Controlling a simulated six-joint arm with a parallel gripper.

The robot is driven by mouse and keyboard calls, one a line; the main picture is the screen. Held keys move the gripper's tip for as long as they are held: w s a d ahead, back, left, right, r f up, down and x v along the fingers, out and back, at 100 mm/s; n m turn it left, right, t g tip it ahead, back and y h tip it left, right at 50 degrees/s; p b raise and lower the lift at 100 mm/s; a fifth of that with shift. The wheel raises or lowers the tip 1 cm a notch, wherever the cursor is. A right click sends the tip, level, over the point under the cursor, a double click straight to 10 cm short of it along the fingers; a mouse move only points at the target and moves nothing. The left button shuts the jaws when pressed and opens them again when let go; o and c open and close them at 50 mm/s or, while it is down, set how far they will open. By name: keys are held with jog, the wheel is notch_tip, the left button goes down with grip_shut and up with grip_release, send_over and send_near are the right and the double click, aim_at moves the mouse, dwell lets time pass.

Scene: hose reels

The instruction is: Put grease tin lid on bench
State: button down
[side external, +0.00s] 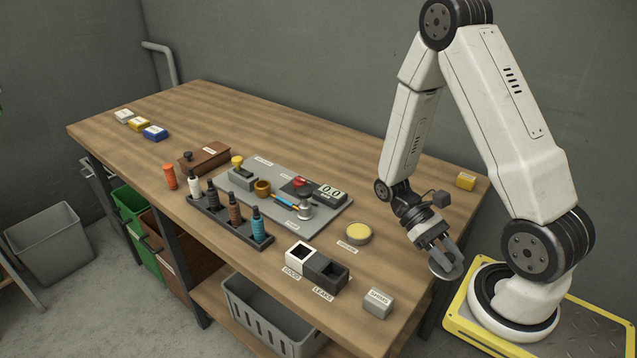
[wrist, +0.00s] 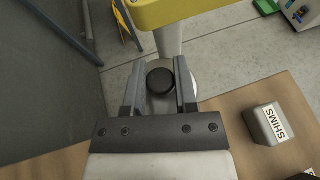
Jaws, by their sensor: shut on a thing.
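My gripper (side external: 443,255) is at the right end of the bench (side external: 300,150), shut on the grease tin lid (side external: 446,270). The lid is a grey disc held below the fingertips. In the wrist view my gripper (wrist: 160,85) has its two fingers on either side of the lid's dark round knob (wrist: 160,80). Part of the pale disc (wrist: 189,83) shows beside it, the rest hidden by the fingers. The lid is raised and appears beyond the bench edge, over the floor. The grease tin (side external: 357,234) stands uncovered on the bench, its yellow grease showing.
A grey shims block (side external: 377,303) and the white and dark good and leaks boxes (side external: 315,265) stand near the front edge. A yellow block (side external: 465,181) is at the back right. A grey mat (side external: 285,200) holds several parts.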

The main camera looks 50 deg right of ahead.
jog(key=d+n+h, duration=0.5)
jog(key=n+h, duration=0.1)
jog(key=h, duration=0.2)
jog(key=r+n+t+h, duration=0.1)
jog(key=n+t+h, duration=0.8)
jog(key=n+t, duration=0.5)
send_over(398, 235)
jog(key=shift+d+r+n+g, duration=0.1)
jog(key=shift+r+n+g, duration=0.05)
jog(key=shift+n+g, duration=0.3)
jog(key=shift+f, duration=2)
jog(key=shift+f, duration=0.1)
jog(key=shift+f, duration=1.9)
jog(key=shift+f, duration=0.15)
